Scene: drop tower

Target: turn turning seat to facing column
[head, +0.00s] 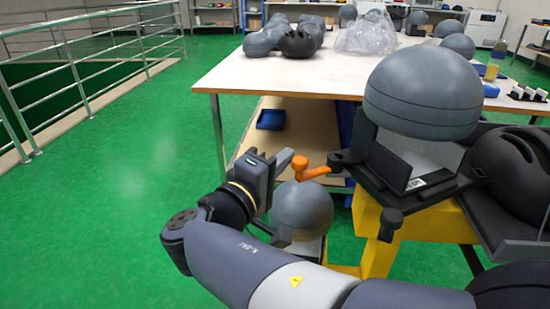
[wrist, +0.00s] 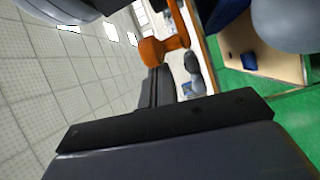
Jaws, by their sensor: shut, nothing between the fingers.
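What looks like the turning seat is the dark, box-like holder (head: 383,160) at right in the head view, with a large grey dome (head: 424,92) on it. An orange crank-shaped handle (head: 308,168) sticks out from its left side. My gripper (head: 285,160) is shut and empty, just left of the handle, with a small gap seeming to show between them. In the wrist view, the shut fingers (wrist: 157,88) point toward the orange handle (wrist: 155,51); whether they touch it there I cannot tell. I cannot make out a column in either view.
A yellow stand (head: 366,216) is under the holder. Another grey dome (head: 302,210) sits lower, close to my gripper. A black helmet (head: 515,172) is at right. A white table (head: 230,75) with several domes stands behind. Green floor on the left is free up to a railing (head: 85,75).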

